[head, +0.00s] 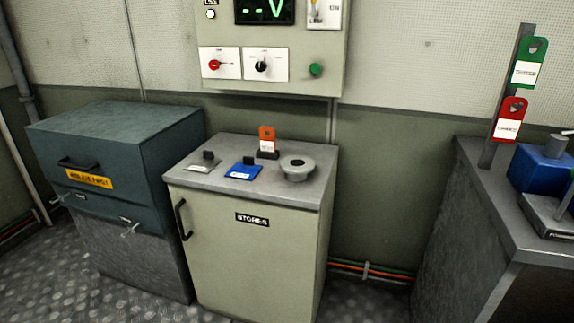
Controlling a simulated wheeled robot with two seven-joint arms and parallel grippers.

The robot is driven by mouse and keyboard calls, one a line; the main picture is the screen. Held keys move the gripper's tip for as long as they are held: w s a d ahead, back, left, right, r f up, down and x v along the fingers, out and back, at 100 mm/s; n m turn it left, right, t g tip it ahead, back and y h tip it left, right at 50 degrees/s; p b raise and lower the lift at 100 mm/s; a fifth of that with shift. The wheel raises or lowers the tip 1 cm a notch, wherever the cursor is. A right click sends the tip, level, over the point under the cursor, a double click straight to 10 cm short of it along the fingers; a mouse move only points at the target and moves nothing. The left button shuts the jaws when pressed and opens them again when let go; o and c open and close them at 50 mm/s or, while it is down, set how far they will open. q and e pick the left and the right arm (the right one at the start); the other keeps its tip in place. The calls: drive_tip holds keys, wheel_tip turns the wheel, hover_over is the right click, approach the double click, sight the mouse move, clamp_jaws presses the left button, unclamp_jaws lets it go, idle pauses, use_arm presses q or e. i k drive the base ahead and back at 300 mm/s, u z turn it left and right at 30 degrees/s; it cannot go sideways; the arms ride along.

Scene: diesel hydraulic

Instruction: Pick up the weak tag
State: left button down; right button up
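An orange tag (267,140) with a white label stands upright in a small dark holder (268,154) at the back of the stores cabinet top (222,182). Its label is too small to read. A green tag (528,64) and a red tag (510,120), each with a white label, hang one above the other on a grey post (488,148) at the right. I cannot tell from the lettering which tag is the weak one. Neither of my grippers is in view.
On the cabinet top are a blue item (243,169), a grey item (204,163) and a round grey dish (297,167). A dark teal box (115,140) stands left. A control panel (272,80) hangs above. A right-hand bench (478,195) holds a blue block (541,170).

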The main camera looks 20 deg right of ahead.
sight(267, 142)
drive_tip(key=z, duration=0.65)
drive_tip(key=i, duration=1.15)
drive_tip(key=u, duration=0.7)
